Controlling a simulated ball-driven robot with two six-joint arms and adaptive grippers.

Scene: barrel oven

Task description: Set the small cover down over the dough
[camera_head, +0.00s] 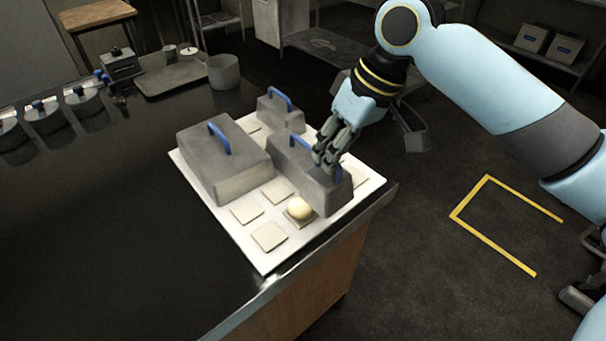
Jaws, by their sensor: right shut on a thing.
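I cannot tell whether this cover touches the board. My left gripper is not in view.
Several square pads, such as one pad (270,237) in front, lie on the board at the dark counter's (150,240) right edge. A metal tray (170,79), a round pot (224,72) and lidded tins (84,101) stand farther back. The counter's front is clear.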

